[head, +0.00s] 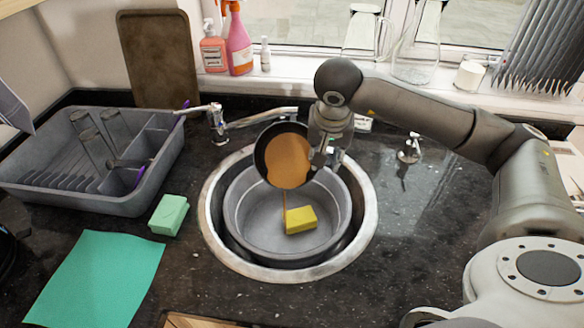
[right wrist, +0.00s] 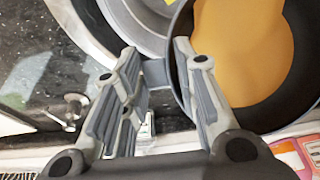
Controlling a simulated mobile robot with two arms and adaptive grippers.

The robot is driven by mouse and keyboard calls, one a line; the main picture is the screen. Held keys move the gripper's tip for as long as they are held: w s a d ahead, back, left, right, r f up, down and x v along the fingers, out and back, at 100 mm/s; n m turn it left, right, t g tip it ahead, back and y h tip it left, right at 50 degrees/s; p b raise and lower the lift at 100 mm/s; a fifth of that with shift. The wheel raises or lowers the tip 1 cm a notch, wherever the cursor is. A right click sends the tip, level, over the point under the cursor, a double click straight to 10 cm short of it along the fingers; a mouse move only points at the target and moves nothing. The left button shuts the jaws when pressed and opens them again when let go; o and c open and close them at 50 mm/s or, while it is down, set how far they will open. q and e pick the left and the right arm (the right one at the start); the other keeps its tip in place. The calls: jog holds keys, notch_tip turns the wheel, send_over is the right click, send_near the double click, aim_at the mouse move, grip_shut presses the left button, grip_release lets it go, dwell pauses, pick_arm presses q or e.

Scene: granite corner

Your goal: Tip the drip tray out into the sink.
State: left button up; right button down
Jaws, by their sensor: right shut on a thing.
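The drip tray (head: 287,160) is a round, dark, shallow dish with orange-brown liquid in it. It is tilted steeply over the back of the sink (head: 369,209), and a thin brown stream runs down from its lower edge. My right gripper (head: 319,158) is shut on the tray's edge at its right side. In the right wrist view a short grey tab of the tray (right wrist: 156,72) sits between the fingers, with the brown liquid beside it. A grey round bowl (head: 240,237) stands inside the sink. My left gripper is not in view.
A yellow sponge (head: 300,220) lies in the bowl. The tap (head: 245,127) is behind the sink. A grey dish rack (head: 120,205) with glasses, a green sponge (head: 169,214) and a green cloth (head: 95,280) are on the left. Bottles (head: 238,45) stand on the windowsill. Counter right of the sink is mostly clear.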

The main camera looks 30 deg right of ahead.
dwell(0.7)
jog(key=shift+s+a+r+t+b, duration=0.15)
jog(key=shift+t+b, duration=0.15)
jog(key=shift+b, duration=0.3)
jog(key=shift+h, duration=0.3)
jog(key=shift+s+a+r+t+b, duration=0.1)
jog(key=shift+s+r+t+b, duration=0.15)
jog(key=shift+b, duration=0.35)
dwell(0.5)
jog(key=shift+s+a+r+t+h+b, duration=0.15)
jog(key=shift+t+h+b, duration=0.25)
jog(key=shift+b, duration=0.25)
dwell(0.5)
jog(key=shift+s+a+t+b, duration=0.1)
jog(key=shift+t+b, duration=0.25)
jog(key=shift+b, duration=0.25)
jog(key=shift+r+h, duration=0.15)
jog(key=shift+h, duration=0.15)
